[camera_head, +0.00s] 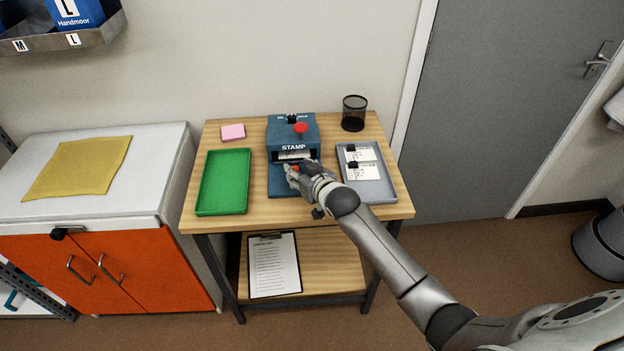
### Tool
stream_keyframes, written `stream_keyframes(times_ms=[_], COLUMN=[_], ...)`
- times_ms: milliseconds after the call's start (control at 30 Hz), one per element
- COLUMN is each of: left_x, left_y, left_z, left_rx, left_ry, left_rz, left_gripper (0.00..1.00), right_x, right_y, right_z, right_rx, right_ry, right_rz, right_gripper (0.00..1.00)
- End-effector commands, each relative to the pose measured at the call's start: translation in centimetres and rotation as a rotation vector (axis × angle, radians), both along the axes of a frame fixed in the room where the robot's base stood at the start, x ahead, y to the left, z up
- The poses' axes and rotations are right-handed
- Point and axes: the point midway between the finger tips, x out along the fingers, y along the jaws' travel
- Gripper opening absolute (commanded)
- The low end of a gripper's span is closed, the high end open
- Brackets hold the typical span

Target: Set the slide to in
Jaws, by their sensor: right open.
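A blue stamp machine (292,130) stands at the back middle of the wooden table, with a "STAMP" label, a red knob and a black knob on its top. A white card shows in its dark slot. Its blue base (277,180) reaches toward the front. My right gripper (294,168) is open over the front of this base, just before the slot. A small red piece shows by its fingers; I cannot tell whether they touch it. The gripper hides part of the base and any slide there. My left gripper is not in view.
A green tray (203,203) lies left of the machine. A grey tray (385,198) with white cards lies right. A pink pad (233,132) and a black mesh cup (354,113) stand behind. A clipboard (274,265) lies on the lower shelf.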

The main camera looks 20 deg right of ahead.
Motion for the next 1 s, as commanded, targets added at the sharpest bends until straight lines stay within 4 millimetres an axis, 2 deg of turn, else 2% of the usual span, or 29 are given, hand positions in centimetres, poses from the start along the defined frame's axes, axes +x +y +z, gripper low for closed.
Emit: stream_keyframes(times_ms=[300, 533, 700, 1000], left_x=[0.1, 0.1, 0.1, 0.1], left_y=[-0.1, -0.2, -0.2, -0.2], left_z=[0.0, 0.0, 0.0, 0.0], left_rx=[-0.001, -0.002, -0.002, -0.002], left_ry=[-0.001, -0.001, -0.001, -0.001], left_rz=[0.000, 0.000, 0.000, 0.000], left_gripper=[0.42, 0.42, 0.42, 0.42], right_x=[-4.9, -7.9, -9.0, -9.2], right_y=[-0.6, -0.9, -1.1, -1.1], right_z=[1.9, 3.2, 3.7, 3.9], right_rx=[-0.002, 0.000, -0.001, -0.001], right_ry=[0.001, 0.001, 0.001, 0.001], right_rz=[0.001, 0.000, 0.000, 0.000], right_gripper=[0.41, 0.41, 0.41, 0.41])
